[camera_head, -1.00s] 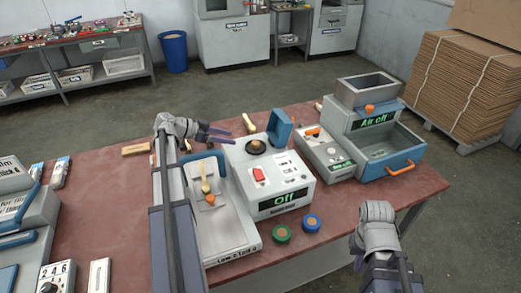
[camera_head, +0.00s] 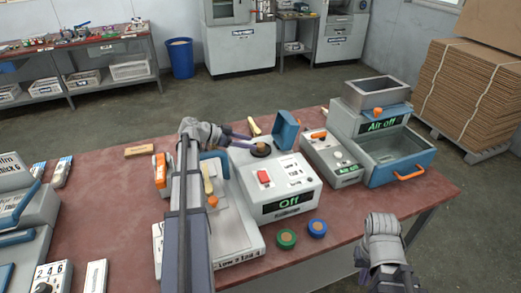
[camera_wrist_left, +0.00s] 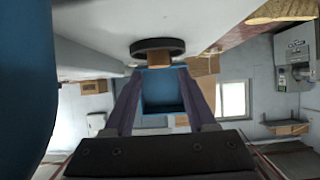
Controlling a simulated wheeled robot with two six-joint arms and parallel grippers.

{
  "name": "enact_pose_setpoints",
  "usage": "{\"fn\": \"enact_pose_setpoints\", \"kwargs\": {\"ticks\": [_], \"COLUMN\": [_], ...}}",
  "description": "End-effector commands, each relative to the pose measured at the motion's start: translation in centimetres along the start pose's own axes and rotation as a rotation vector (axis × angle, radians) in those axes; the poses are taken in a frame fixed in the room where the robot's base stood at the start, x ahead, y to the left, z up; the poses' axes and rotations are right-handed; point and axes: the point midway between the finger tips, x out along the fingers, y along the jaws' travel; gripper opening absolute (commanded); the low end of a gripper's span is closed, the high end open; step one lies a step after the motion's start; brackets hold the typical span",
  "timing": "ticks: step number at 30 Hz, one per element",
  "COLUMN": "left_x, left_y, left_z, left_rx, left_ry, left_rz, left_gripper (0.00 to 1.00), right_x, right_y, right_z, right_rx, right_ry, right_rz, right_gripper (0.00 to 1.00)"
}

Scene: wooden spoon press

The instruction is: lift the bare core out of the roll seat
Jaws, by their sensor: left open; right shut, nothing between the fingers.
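The bare core (camera_head: 262,148) is a short brown cylinder in the dark round roll seat (camera_head: 256,153) on top of the white machine reading "Off" (camera_head: 290,205). In the left wrist view the core (camera_wrist_left: 157,63) stands out from the black ring of the seat (camera_wrist_left: 157,47). My left gripper (camera_head: 250,142) is open, its purple fingers pointing at the core. In the left wrist view the core appears between the fingertips (camera_wrist_left: 158,72), but contact cannot be told. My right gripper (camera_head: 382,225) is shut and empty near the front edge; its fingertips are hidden.
A raised blue lid (camera_head: 286,130) stands behind the seat. A green-rimmed roll (camera_head: 287,239) and a blue-rimmed roll (camera_head: 317,228) lie in front. The "Air off" machine (camera_head: 380,125) stands to the right. A press with a blue handle (camera_head: 235,235) lies under my left arm.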

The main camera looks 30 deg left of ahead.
Motion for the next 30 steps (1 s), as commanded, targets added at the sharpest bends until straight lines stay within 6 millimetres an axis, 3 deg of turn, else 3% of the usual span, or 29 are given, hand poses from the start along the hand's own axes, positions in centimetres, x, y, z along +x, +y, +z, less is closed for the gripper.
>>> {"fn": "enact_pose_setpoints", "kwargs": {"ticks": [9, 17, 30], "left_x": [4.4, 4.7, 4.7], "left_y": [0.1, 0.2, 0.2], "left_z": [0.6, 0.3, 0.3], "left_rx": [0.001, 0.0, 0.0], "left_ry": [0.0, 0.0, 0.0], "left_rz": [0.001, 0.0, 0.0], "left_gripper": [0.56, 0.56, 0.07], "right_x": [2.6, 2.5, 2.5], "right_y": [-0.2, -0.2, -0.2], "right_z": [-0.1, -0.1, -0.1], "right_rx": [0.0, 0.0, 0.0], "right_ry": [0.0, 0.0, 0.0], "right_rz": [0.0, 0.0, 0.0], "right_gripper": [0.0, 0.0, 0.0]}}
